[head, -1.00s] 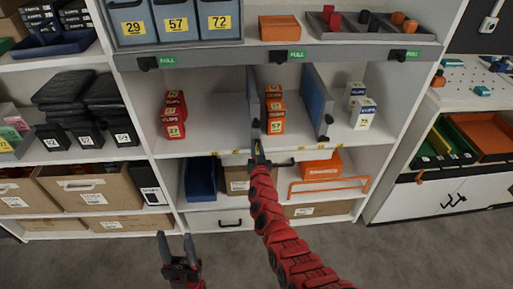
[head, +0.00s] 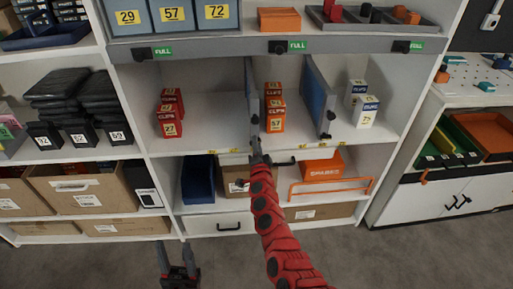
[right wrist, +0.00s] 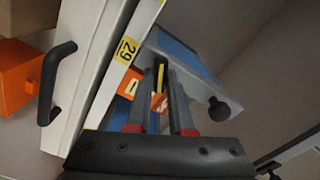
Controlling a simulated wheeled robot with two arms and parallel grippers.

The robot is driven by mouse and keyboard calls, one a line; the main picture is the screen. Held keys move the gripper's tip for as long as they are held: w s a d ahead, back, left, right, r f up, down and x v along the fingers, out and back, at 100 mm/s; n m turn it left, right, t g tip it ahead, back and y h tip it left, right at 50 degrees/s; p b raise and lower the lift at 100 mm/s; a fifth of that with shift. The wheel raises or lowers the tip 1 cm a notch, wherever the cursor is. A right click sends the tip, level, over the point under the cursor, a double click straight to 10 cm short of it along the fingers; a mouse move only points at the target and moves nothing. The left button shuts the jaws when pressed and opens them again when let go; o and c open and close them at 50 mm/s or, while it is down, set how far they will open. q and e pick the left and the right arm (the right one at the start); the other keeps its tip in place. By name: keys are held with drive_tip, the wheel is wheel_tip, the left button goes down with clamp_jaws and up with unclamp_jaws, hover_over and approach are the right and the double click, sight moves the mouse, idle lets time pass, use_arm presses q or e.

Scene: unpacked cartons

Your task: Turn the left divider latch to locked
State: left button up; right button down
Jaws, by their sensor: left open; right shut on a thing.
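The left divider (head: 252,90) is a thin upright panel on the middle shelf, seen nearly edge-on. Its latch is hidden behind my right gripper (head: 256,145), which is at the divider's lower front edge and shut on the latch. In the right wrist view my right gripper (right wrist: 165,105) has its fingers close together, with a little orange and yellow showing between them. The right divider (head: 318,95) is blue and has a dark latch knob (head: 329,116). My left gripper (head: 177,255) is open and empty, low in front of the shelves.
Orange cartons (head: 274,108) stand between the dividers, red cartons (head: 170,113) to the left and white-blue cartons (head: 365,111) to the right. Below are a blue bin (head: 198,180) and an orange box (head: 323,169). Open floor lies in front.

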drive_tip(key=m+b, duration=0.1)
drive_tip(key=m, duration=0.1)
drive_tip(key=m+b, duration=0.1)
drive_tip(key=m, duration=0.2)
drive_tip(key=shift+f+m, duration=0.2)
drive_tip(key=shift+m, duration=0.1)
idle(0.5)
drive_tip(key=c, duration=0.8)
unclamp_jaws()
drive_tip(key=shift+s, duration=0.1)
drive_tip(key=s+d+p, duration=0.1)
drive_tip(key=s, duration=1.6)
drive_tip(key=shift+d, duration=0.25)
